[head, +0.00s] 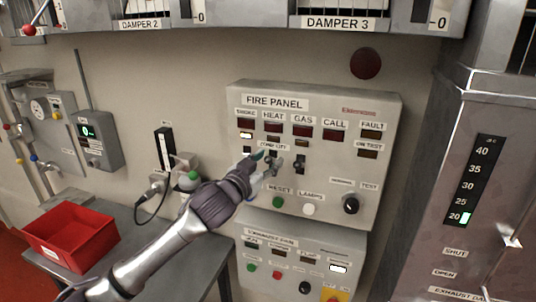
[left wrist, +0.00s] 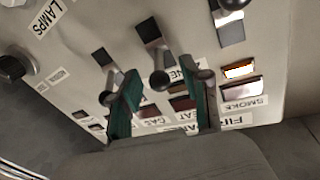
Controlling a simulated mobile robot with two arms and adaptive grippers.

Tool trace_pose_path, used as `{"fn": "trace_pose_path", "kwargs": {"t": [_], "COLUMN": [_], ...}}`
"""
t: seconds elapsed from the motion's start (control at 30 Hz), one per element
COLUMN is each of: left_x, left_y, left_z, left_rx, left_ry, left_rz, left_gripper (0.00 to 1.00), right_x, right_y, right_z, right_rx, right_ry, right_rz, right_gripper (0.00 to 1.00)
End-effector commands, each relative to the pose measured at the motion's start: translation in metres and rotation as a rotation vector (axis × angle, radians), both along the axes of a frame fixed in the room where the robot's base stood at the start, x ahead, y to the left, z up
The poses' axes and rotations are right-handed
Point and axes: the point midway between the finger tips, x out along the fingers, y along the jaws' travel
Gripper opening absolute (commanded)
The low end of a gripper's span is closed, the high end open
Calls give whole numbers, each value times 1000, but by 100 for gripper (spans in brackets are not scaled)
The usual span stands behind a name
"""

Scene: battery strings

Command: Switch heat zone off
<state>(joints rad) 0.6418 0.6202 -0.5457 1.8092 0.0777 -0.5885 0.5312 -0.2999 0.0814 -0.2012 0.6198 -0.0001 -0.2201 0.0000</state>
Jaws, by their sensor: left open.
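The grey fire panel (head: 385,200) is on the wall, with a row of dark windows labelled smoke, heat, gas, call and fault. The heat window (head: 272,127) is dark. My left gripper (head: 266,168) is open in front of the switch row, below the heat label, and covers part of it. In the left wrist view, which shows the panel upside down, the teal fingers of my left gripper (left wrist: 165,105) stand either side of a dark-knobbed lever (left wrist: 159,81), apparently the heat switch. Whether they touch it I cannot tell. My right gripper is not in view.
The gas switch (head: 299,164) is just right of my fingers. Below are a green reset button (head: 278,202), a white lamps button (head: 308,209) and a black test knob (head: 351,204). A second panel (head: 338,250) hangs underneath. A red bin (head: 70,238) sits on the bench at left.

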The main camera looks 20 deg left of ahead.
Motion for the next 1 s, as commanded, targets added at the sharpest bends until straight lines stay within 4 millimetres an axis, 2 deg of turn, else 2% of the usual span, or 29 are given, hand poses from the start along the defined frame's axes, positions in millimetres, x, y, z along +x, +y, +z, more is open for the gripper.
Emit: {"fn": "trace_pose_path", "kwargs": {"t": [0.33,0.63,0.87,1.0], "left_x": [5,4,4,4], "left_y": [-2,-1,-1,-1], "left_z": [-1,-1,-3,-8], "left_rx": [0,0,0,-1], "left_ry": [0,1,-5,-32], "left_rz": [-1,0,0,1], "left_gripper": [47,0,0,0], "right_x": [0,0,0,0], "right_y": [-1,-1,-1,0], "right_z": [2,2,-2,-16], "right_rx": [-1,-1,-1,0], "right_ry": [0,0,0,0], "right_rz": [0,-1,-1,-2], "right_gripper": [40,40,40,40]}}
